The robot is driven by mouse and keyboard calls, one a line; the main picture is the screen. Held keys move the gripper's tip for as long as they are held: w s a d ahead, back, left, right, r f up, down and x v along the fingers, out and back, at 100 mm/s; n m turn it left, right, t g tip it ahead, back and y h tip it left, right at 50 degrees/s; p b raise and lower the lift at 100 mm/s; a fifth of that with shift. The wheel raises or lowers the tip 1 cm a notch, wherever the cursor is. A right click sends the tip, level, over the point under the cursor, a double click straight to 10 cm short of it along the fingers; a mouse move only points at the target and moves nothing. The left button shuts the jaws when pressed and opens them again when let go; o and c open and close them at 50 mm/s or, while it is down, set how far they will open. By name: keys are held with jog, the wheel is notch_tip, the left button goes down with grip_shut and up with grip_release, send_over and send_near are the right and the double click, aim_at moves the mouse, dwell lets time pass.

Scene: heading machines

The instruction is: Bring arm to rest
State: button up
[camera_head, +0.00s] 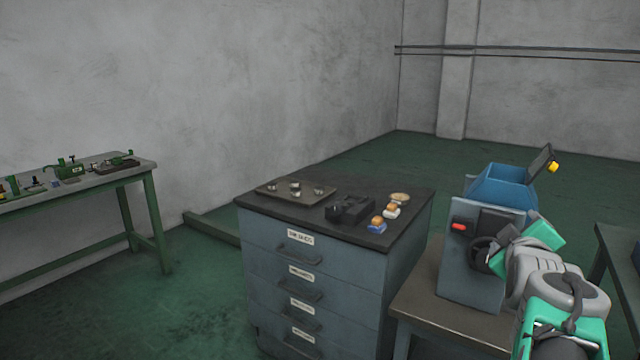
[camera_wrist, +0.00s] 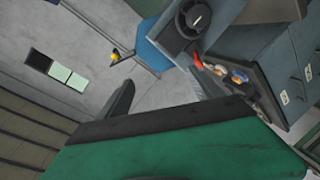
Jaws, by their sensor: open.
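My arm, green and grey, reaches up from the lower right in the head view and ends in my gripper (camera_head: 528,238). The gripper is in front of the right side of a blue-grey machine (camera_head: 467,272), and I cannot tell whether they touch. In the wrist view the green gripper body fills the bottom and a dark finger (camera_wrist: 118,102) sticks up. The gripper is open and I see nothing held in it. The machine has a red button, a blue hopper (camera_head: 498,188) and a dark round part, which shows in the wrist view (camera_wrist: 196,18).
A drawer cabinet (camera_head: 318,277) stands left of the machine, carrying a tray (camera_head: 268,190) with small metal parts, a black holder (camera_head: 350,209) and small orange-topped items (camera_head: 378,223). A green workbench (camera_head: 140,170) stands far left. Floor between bench and cabinet is mostly clear.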

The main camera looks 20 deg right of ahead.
jog(key=w+a+f+m+g+y+p, duration=0.1)
jog(key=w+a+f+y+p, duration=0.2)
jog(key=a, duration=0.7)
jog(key=w+a+f+g+y+p, duration=0.1)
jog(key=w+a+f+y+p, duration=0.25)
jog(key=a, duration=0.55)
jog(key=s+a+f+g+y+p, duration=0.2)
jog(key=s+a, duration=0.4)
jog(key=a, duration=0.3)
jog(key=s+a+f+m+g+y+p, duration=0.1)
jog(key=s+a+f+g+p, duration=0.1)
jog(key=s+a+f+g, duration=0.2)
jog(key=s+a+f, duration=0.3)
jog(key=a, duration=0.2)
jog(key=shift+s+f+m+g+y, duration=0.25)
jog(key=shift+m+g+y, duration=0.05)
jog(key=shift+y, duration=0.05)
